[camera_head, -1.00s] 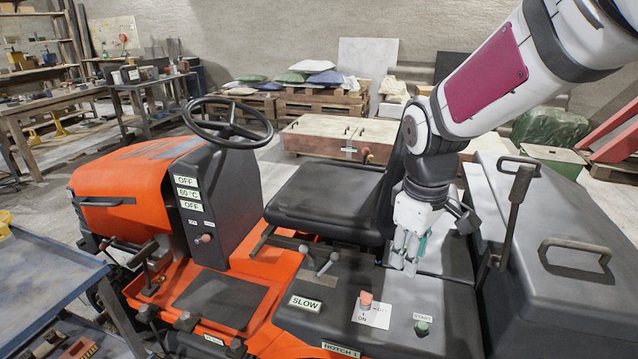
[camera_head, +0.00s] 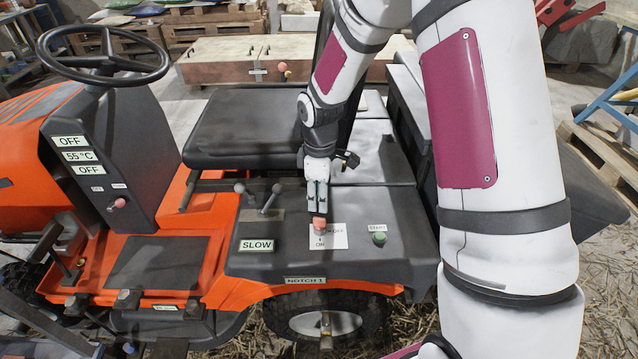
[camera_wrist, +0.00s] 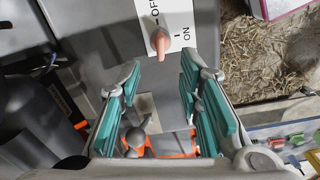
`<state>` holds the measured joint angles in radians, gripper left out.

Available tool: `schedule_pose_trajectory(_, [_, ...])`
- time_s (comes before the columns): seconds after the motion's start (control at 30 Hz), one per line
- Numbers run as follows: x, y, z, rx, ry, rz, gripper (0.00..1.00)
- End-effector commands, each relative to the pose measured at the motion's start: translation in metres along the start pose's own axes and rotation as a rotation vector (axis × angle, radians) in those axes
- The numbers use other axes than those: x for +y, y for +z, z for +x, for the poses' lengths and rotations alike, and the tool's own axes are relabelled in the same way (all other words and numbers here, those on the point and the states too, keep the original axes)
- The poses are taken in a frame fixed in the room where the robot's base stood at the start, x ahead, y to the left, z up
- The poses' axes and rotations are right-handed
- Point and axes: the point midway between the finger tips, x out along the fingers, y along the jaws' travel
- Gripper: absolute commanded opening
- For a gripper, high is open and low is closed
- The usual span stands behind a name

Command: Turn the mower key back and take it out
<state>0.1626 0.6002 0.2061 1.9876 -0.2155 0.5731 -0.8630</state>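The mower key (camera_head: 319,223) is a salmon-pink grip standing in the label plate (camera_head: 338,236) on the mower's side panel. The plate reads OFF to the right and ON below. In the wrist view the key (camera_wrist: 160,40) sits just beyond the fingertips, near the line beside ON. Which mark it is turned to is hard to tell. My gripper (camera_head: 317,207) points down close above the key. In the wrist view my gripper (camera_wrist: 161,68) has its teal-padded fingers apart with nothing between them; I see no contact with the key.
A green START button (camera_head: 379,238) is right of the plate. Two levers (camera_head: 268,198) stand to its left, above the SLOW sign (camera_head: 256,245). The seat (camera_head: 250,130) is behind. Dash displays read OFF, 55 °C (camera_head: 76,156) and OFF.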

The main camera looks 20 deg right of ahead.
Motion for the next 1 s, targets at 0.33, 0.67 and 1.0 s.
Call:
schedule_pose_trajectory(0.33, [-0.001, 0.000, 0.062, -0.002, -0.003, 0.001, 0.33])
schedule_pose_trajectory(0.67, [0.000, 0.000, 0.087, 0.000, 0.000, 0.001, 0.33])
schedule_pose_trajectory(1.0, [0.000, 0.000, 0.088, 0.000, 0.000, 0.001, 0.19])
